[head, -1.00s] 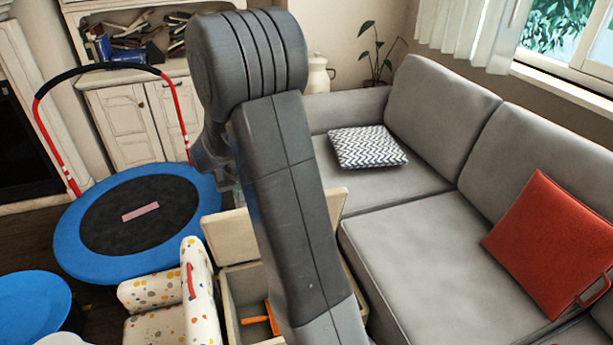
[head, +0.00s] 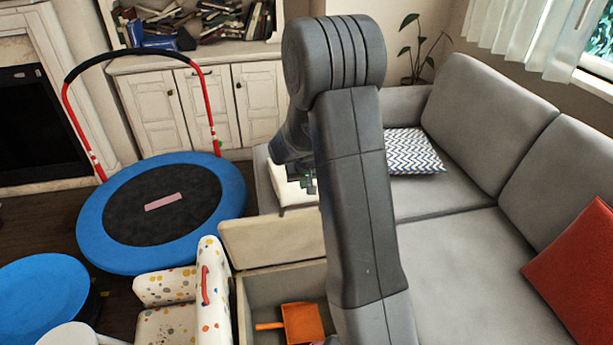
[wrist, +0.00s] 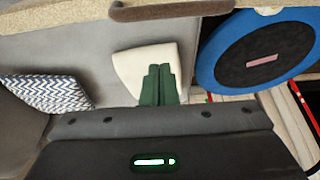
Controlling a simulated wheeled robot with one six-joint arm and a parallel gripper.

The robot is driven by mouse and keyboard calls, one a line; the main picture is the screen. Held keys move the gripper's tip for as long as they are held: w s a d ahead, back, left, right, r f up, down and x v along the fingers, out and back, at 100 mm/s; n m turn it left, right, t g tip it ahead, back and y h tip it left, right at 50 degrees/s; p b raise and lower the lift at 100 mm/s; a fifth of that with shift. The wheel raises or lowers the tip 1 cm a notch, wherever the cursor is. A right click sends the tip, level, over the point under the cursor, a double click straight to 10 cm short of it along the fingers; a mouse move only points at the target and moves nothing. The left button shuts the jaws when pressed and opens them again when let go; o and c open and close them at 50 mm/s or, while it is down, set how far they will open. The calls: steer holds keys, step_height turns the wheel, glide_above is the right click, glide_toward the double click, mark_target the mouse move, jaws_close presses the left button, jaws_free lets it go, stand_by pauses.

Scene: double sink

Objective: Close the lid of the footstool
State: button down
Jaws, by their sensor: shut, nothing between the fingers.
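The footstool (head: 241,308) is a beige box at the bottom centre of the head view, open at the top. Its lid (head: 268,238) stands raised along the far side, and my arm hides the right part of both. An orange dustpan (head: 303,322) lies inside the box. My gripper (head: 308,186) is beyond the lid in the picture, mostly hidden behind my arm. In the wrist view its green fingers (wrist: 158,84) are together and empty. A beige edge at the top of that view (wrist: 170,9) looks like the lid, apart from the fingers.
A grey sofa (head: 455,255) fills the right side, with a zigzag cushion (head: 413,158) and a red cushion (head: 580,262). A white item (wrist: 130,68) lies behind the fingers. A spotted child's chair (head: 212,300) stands close left of the footstool. A blue trampoline (head: 225,195) is farther back.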

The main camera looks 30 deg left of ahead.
mark_target(307, 211)
steer(key=shift+s+d+f, duration=0.35)
steer(key=shift+s+f, duration=0.05)
steer(key=shift+f, duration=0.15)
steer(key=shift+s+d+f, duration=0.3)
steer(key=shift+s+f, duration=0.1)
steer(key=shift+f, duration=0.15)
steer(key=shift+s+d+f, duration=0.1)
steer(key=shift+s+d, duration=0.25)
steer(key=shift+s, duration=0.05)
steer(key=shift+f, duration=0.1)
